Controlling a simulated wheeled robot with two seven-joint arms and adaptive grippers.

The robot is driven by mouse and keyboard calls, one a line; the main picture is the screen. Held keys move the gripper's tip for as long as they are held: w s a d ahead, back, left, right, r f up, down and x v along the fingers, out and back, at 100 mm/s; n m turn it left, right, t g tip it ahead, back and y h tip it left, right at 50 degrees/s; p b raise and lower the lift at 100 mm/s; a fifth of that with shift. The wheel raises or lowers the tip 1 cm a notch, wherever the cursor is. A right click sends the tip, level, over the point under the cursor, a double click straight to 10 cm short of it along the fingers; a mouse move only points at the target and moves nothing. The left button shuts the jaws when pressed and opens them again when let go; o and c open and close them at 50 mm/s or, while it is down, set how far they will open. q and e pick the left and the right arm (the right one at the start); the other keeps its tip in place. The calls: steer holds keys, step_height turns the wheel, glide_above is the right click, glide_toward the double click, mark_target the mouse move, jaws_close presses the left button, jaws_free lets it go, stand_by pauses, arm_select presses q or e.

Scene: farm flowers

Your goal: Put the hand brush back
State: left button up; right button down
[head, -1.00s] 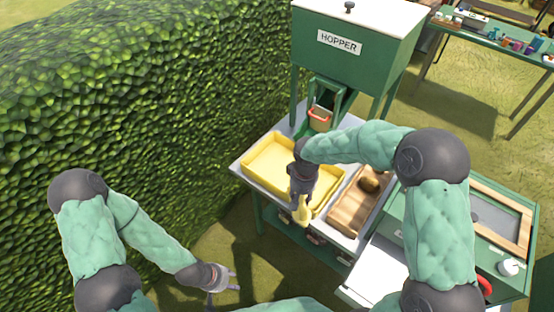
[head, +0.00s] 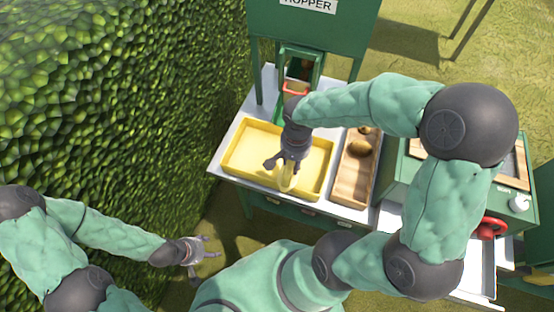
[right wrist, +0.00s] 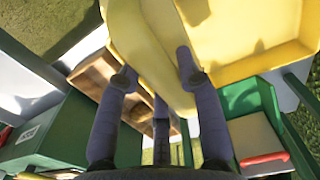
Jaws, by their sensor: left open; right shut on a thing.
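My right gripper (head: 288,166) is shut on a smooth yellow thing (head: 285,181) and holds it over the front part of the yellow tray (head: 235,169). In the right wrist view the yellow thing (right wrist: 146,45) lies between the fingers, with the yellow tray (right wrist: 236,45) beside it. I cannot tell whether this yellow thing is the hand brush. A rounded brown thing (head: 360,148) lies in the wooden tray (head: 353,188) to the right; it is too small to name. My left gripper (head: 203,251) is open and empty, low and left of the bench.
The green hopper (head: 305,35) stands behind the bench, with a red-handled container (head: 296,90) under it. A green cabinet with a red part (head: 490,228) and an open white drawer (head: 472,277) is at the right. The hedge (head: 110,90) fills the left.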

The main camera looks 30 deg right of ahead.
steer(key=shift+s+d, duration=0.1)
steer(key=shift+s, duration=0.1)
steer(key=shift+w+f+m, duration=0.15)
steer(key=shift+m, duration=0.15)
steer(key=shift+w+d+f+b, duration=0.45)
steer(key=shift+w+f+b, duration=0.35)
steer(key=shift+w+f, duration=1.4)
steer(key=shift+w+d+f+b, duration=0.45)
steer(key=shift+w+f+b, duration=0.3)
steer(key=shift+w+f, duration=1.4)
steer(key=shift+w+d+f+b, duration=0.45)
steer(key=shift+w+f+b, duration=0.35)
steer(key=shift+w+f, duration=1.4)
steer(key=shift+r, duration=0.2)
